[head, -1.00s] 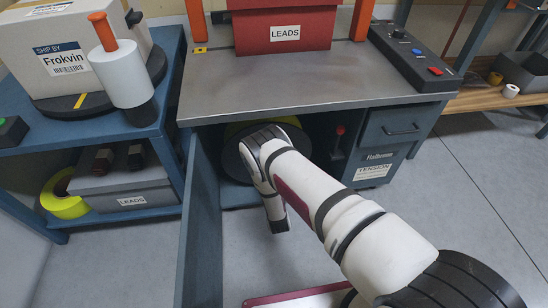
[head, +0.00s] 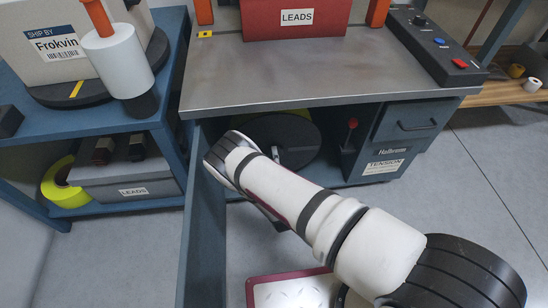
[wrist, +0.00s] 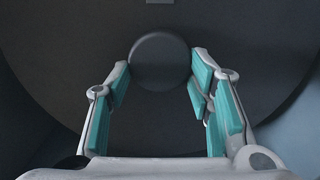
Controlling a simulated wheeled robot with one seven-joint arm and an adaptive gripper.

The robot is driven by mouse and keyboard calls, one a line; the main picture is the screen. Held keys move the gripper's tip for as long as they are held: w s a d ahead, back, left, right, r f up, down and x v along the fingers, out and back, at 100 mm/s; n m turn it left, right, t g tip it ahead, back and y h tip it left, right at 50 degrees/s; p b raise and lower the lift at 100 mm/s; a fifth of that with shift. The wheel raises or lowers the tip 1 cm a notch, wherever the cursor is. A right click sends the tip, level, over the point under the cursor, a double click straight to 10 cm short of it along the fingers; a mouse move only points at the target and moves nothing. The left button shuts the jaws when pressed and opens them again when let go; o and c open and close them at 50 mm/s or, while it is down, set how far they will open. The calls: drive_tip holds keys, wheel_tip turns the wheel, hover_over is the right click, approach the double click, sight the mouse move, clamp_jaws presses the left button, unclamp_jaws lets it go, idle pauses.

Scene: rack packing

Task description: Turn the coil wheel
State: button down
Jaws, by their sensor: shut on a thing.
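The coil wheel (head: 300,140) is a dark round disc inside the open cabinet under the grey bench. It fills most of the wrist view (wrist: 60,60), with a round dark knob (wrist: 160,50) standing out from its face. My gripper (wrist: 160,66) has its teal-padded fingers on either side of this knob, shut on it. In the head view my wrist and forearm reach low into the cabinet front, and my fingers are largely hidden there. A yellow coil shows partly behind the wheel's upper edge.
The open blue cabinet door (head: 203,235) stands close left of my arm. A drawer unit (head: 405,125) stands right of the wheel, with a red-topped lever (head: 351,125) between. A blue shelf stands left.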

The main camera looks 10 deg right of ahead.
drive_tip(key=shift+d, duration=0.1)
idle(0.4)
drive_tip(key=c, duration=0.8)
unclamp_jaws()
drive_tip(key=shift+o, duration=0.2)
drive_tip(key=s, duration=1.2)
drive_tip(key=shift+s, duration=0.1)
